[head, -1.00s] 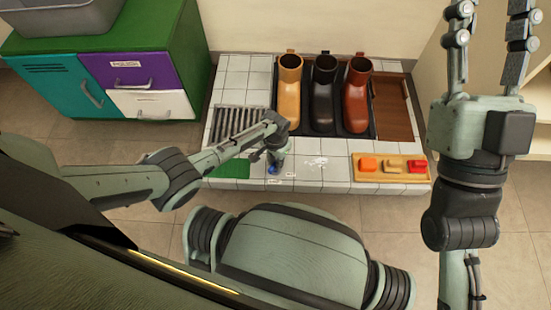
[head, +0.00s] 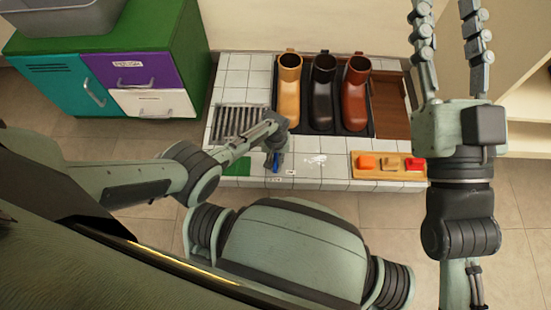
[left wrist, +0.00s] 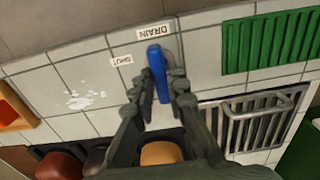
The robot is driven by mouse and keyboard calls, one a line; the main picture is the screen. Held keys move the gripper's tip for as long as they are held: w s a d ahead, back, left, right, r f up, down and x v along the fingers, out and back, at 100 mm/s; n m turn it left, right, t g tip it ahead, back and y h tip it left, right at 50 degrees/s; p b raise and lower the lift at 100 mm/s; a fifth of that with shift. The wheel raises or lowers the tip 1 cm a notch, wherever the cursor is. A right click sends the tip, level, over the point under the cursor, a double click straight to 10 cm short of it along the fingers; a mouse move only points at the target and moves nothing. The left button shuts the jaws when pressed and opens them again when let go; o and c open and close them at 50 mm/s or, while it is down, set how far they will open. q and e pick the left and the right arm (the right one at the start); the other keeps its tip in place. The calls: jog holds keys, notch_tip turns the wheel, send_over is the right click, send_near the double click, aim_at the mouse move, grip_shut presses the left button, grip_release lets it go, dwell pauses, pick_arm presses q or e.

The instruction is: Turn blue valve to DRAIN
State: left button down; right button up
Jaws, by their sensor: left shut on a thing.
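The blue valve (head: 276,163) is on the white tiled counter, below the boots in the head view. In the left wrist view its handle (left wrist: 156,70) is a long blue bar between my left fingers. My left gripper (left wrist: 163,90) is shut on it; in the head view the gripper (head: 275,150) partly hides the valve. One end of the handle lies just below the DRAIN label (left wrist: 154,32). The SHUT label (left wrist: 121,61) is to the left, clear of the handle. My right gripper (head: 446,12) is raised at the upper right, open and empty.
A metal drain grate (head: 240,122) and a green grate (left wrist: 275,45) lie beside the valve. Three boots (head: 323,95) stand in a dark tray behind. A wooden board (head: 388,172) with coloured blocks is at the right. A cabinet (head: 130,85) stands at the left.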

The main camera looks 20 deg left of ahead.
aim_at(276, 161)
dwell(0.4)
pick_arm(q)
jog(key=c, duration=1.5)
grip_release()
jog(key=shift+c, duration=0.2)
jog(key=shift+r, duration=0.1)
notch_tip(276, 161, up, 12)
